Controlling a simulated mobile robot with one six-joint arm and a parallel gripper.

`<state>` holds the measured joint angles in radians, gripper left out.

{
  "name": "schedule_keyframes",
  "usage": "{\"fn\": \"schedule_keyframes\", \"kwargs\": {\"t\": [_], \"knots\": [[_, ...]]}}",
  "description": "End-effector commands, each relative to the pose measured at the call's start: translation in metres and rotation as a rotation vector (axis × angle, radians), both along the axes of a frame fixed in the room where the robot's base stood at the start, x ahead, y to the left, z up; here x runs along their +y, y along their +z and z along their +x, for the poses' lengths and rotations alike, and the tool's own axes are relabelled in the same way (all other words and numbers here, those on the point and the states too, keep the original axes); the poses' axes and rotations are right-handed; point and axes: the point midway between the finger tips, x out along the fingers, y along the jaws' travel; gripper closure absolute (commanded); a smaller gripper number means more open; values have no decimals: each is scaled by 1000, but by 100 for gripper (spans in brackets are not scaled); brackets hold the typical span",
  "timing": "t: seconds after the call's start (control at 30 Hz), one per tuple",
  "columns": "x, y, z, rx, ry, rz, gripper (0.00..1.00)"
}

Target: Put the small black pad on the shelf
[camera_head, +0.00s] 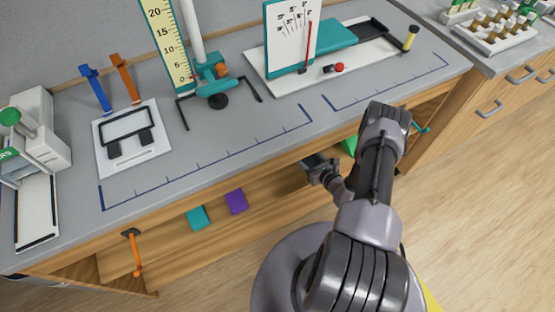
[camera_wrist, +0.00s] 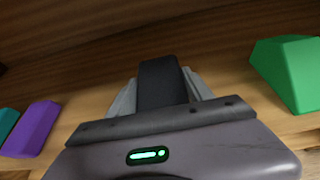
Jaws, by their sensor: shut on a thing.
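My gripper (camera_head: 318,165) reaches in under the front edge of the bench, at the wooden shelf (camera_head: 270,206). In the wrist view my gripper (camera_wrist: 160,80) is shut on a small black pad (camera_wrist: 161,82), which sticks out between its fingers. The pad is over the shelf board, between a purple block and a green block. I cannot tell whether the pad touches the board. In the head view the pad is hard to make out against the dark gripper.
A teal block (camera_head: 198,217) and a purple block (camera_head: 236,201) lie on the shelf left of my gripper. A green block (camera_wrist: 290,70) is to its right. The bench top (camera_head: 235,155) overhangs the shelf. An orange handle (camera_head: 134,255) hangs at the left.

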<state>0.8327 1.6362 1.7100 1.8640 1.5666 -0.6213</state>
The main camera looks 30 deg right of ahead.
Motion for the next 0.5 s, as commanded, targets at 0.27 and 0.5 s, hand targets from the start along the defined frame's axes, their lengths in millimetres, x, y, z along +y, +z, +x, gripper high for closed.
{"fn": "schedule_keyframes", "kwargs": {"t": [0.27,0.5], "knots": [[70,-9,17,0,3,0,86],[82,-39,19,0,-1,0,86]]}}
